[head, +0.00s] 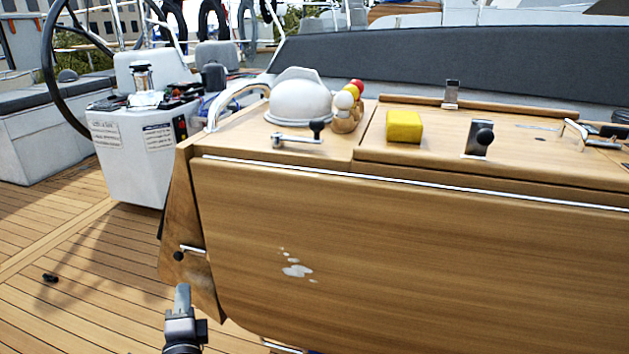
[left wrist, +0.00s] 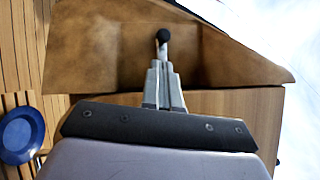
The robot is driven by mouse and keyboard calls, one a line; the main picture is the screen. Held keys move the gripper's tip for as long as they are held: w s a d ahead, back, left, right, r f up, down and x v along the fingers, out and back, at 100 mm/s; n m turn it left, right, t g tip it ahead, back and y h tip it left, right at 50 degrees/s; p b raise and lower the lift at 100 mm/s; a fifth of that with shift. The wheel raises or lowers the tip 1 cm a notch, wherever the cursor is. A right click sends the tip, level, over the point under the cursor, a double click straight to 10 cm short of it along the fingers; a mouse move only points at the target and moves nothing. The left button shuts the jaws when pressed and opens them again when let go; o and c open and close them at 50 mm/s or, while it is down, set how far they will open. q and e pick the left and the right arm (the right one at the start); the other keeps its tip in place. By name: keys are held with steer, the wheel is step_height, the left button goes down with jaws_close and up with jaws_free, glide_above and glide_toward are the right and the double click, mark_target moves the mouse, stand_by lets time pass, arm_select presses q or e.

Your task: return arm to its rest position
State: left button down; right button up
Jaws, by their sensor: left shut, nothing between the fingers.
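My left gripper (head: 182,298) is at the bottom left of the head view, in front of the left end of the wooden cockpit table. Its fingers are shut with nothing between them. In the left wrist view the shut fingers (left wrist: 162,72) point at a wooden bracket panel (left wrist: 100,55). A latch handle with a dark knob (head: 180,256) is on this panel, just above my left gripper in the head view. The dark knob (left wrist: 163,36) appears just beyond the fingertips in the left wrist view; whether they touch I cannot tell. My right gripper is out of view.
The table's hanging leaf (head: 420,250) fills the right, with white spots on it. On top are a yellow sponge (head: 404,127), a white dome (head: 299,101) and metal latches. A steering pedestal (head: 130,160) stands left. A blue plate (left wrist: 20,135) shows in the wrist view.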

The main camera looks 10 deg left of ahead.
arm_select(q)
steer(key=s+d+f+n+g+h, duration=0.6)
steer(key=s+d+f+n+h, duration=0.3)
steer(key=s+d+f, duration=0.4)
steer(key=s+d+r+n+h, duration=0.2)
steer(key=s+d+r+h, duration=0.1)
steer(key=s+d, duration=0.25)
step_height(320, 180, up, 14)
steer(key=s+a+p, duration=0.1)
steer(key=a+p, duration=0.1)
steer(key=p, duration=1.7)
steer(key=shift+s+a+g+y+p, duration=0.3)
steer(key=shift+s+a+g+p, duration=0.05)
steer(key=shift+a+g+p, duration=0.05)
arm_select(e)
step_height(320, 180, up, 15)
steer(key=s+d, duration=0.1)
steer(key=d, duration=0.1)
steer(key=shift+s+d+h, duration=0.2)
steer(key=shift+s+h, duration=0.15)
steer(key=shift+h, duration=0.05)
arm_select(q)
steer(key=shift+r, duration=0.15)
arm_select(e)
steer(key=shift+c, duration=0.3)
